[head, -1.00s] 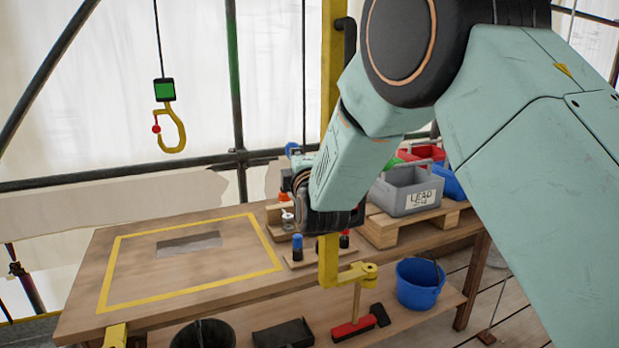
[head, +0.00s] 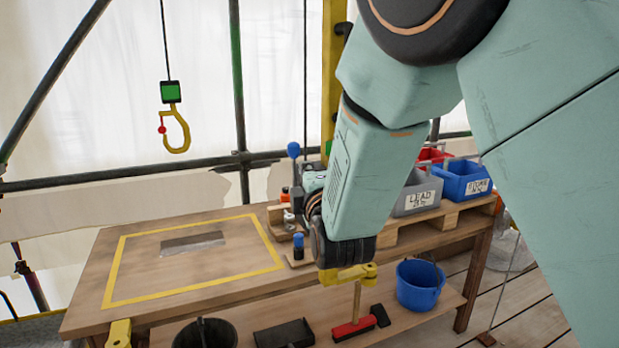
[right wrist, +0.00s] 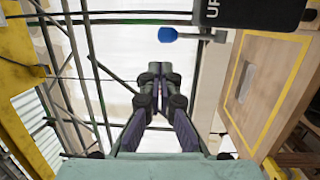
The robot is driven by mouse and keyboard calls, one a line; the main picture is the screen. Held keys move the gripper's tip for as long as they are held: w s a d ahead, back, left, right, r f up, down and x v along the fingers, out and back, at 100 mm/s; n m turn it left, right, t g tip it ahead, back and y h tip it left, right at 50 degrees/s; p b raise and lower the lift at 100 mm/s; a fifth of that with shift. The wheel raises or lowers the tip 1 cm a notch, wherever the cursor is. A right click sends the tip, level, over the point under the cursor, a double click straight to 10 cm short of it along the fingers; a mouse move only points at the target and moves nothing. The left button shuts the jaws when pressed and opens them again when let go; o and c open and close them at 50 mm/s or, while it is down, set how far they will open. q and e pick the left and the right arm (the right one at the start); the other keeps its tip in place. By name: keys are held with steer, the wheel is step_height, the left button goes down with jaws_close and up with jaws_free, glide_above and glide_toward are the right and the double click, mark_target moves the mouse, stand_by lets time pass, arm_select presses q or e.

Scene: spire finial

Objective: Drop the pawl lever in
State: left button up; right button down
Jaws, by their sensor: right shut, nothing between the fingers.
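A lever with a blue ball knob (head: 293,150) stands upright behind the bench, left of my right forearm. I take it for the pawl lever. A blue knob on a grey rod also shows in the right wrist view (right wrist: 167,35), beside a dark block with white letters. My right gripper (right wrist: 157,82) is shut and empty, its fingertips together against the pale sheeting. It is apart from the blue knob in that picture. In the head view my forearm and wrist hide much of the lever's mount. My left gripper is not in view.
The wooden bench (head: 90,300) has a yellow outlined area with a grey plate (head: 193,243). A yellow hook (head: 178,135) hangs at left. A grey bin (head: 418,192) and a blue bin (head: 463,180) stand on a pallet. A blue bucket (head: 418,285) stands below. Scaffold tubes cross behind.

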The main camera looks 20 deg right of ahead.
steer(key=shift+s, duration=0.9)
steer(key=shift+w, duration=0.1)
